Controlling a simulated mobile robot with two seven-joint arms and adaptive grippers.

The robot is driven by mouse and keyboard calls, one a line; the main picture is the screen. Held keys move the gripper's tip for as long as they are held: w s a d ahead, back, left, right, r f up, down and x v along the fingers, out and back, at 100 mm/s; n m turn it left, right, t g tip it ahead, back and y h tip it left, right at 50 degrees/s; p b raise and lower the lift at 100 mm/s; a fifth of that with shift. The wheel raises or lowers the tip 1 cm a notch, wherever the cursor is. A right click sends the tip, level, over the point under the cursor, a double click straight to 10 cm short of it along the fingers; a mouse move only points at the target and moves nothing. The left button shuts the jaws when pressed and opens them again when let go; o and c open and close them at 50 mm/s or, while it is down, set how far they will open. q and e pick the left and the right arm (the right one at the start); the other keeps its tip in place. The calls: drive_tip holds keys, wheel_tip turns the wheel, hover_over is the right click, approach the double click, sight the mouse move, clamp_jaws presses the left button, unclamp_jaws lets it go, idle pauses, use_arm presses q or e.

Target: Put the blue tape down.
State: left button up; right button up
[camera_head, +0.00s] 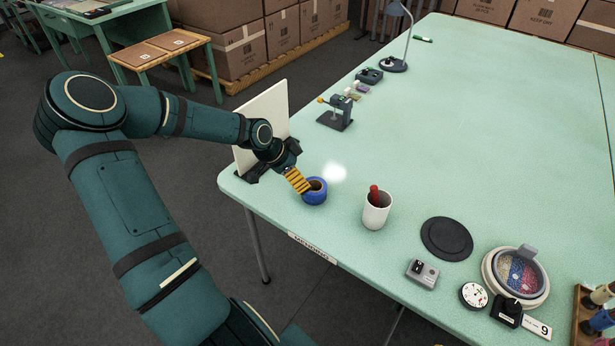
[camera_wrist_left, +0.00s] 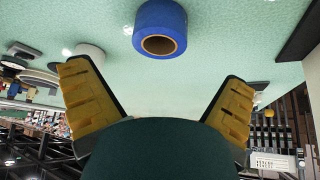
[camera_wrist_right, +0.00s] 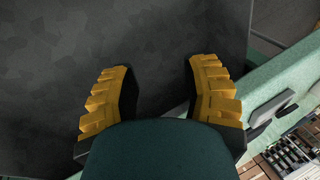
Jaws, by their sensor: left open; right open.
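The blue tape (camera_head: 314,192) is a roll with a brown core on the green table (camera_head: 470,130), near its left corner. My left gripper (camera_head: 298,182) is just left of the roll in the head view. In the left wrist view the blue tape (camera_wrist_left: 160,30) appears ahead of the fingers, apart from them. The fingers of my left gripper (camera_wrist_left: 158,100) are spread with nothing between them. My right gripper (camera_wrist_right: 158,95) shows only in the right wrist view. It is open and empty over the dark floor, beside the green table edge.
A white cup (camera_head: 376,212) with a red-handled tool stands right of the tape. A black disc (camera_head: 447,238), a grey box (camera_head: 422,273) and a round bead tray (camera_head: 487,272) lie farther right. A white panel (camera_head: 262,122) stands behind my left wrist. The table's middle is clear.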

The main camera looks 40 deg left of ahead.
use_arm(q)
drive_tip(key=shift+p+v, duration=0.35)
drive_tip(key=shift+v, duration=1.1)
drive_tip(key=shift+r, duration=0.1)
